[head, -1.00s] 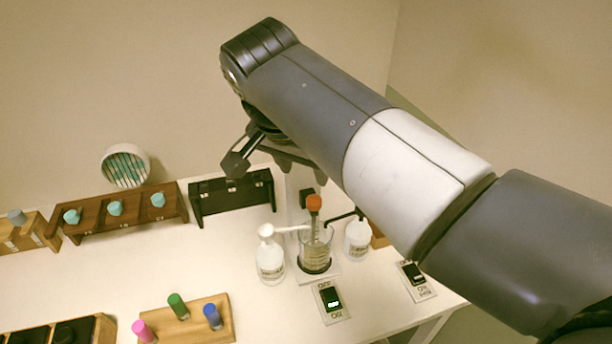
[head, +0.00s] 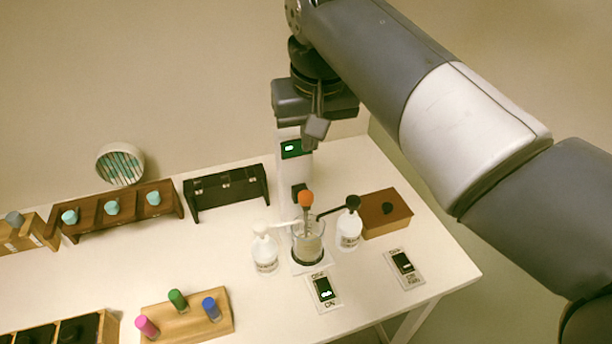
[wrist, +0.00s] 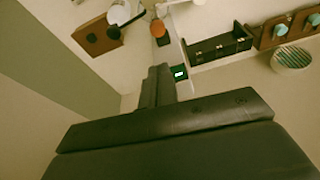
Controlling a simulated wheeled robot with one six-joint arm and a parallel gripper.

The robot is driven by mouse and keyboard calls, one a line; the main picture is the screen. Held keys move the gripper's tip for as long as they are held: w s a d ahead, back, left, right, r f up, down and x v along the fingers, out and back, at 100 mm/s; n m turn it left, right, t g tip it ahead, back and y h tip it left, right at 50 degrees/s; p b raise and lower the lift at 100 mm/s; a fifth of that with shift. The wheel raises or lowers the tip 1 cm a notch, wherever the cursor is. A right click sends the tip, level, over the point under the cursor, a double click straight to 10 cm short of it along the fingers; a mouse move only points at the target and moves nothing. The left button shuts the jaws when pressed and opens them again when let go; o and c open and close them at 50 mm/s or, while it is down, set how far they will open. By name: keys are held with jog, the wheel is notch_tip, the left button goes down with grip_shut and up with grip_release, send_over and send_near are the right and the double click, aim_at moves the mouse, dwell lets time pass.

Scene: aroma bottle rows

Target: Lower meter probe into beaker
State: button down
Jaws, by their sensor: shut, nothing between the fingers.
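The glass beaker (head: 309,249) stands upright on a pale base, between two white bottles. The meter probe, with an orange top (head: 305,199), hangs upright over the beaker. Its thin shaft reaches down to the beaker's mouth; how deep its tip sits I cannot tell. The orange top also shows in the wrist view (wrist: 158,29). Behind stands the pale meter column with a lit green display (head: 296,148). My gripper (head: 316,130) is shut and empty, in front of the column's upper part, above and apart from the orange top. It also shows in the wrist view (wrist: 158,72).
Two white pump bottles, one white-topped (head: 265,253) and one black-topped (head: 349,236), flank the beaker closely. A brown box (head: 386,211) stands right. Two switches (head: 325,290) (head: 404,264) lie in front. A black rack (head: 226,190) stands left.

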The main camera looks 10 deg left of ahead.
jog(key=n, duration=0.1)
send_near(305, 193)
jog(key=x, duration=0.5)
jog(key=shift+w+f+p, duration=0.1)
jog(key=shift+w+p, duration=0.1)
jog(key=shift+p, duration=0.2)
jog(key=shift+a+f, duration=0.1)
jog(key=shift+f, duration=0.55)
jog(key=shift+f, duration=0.1)
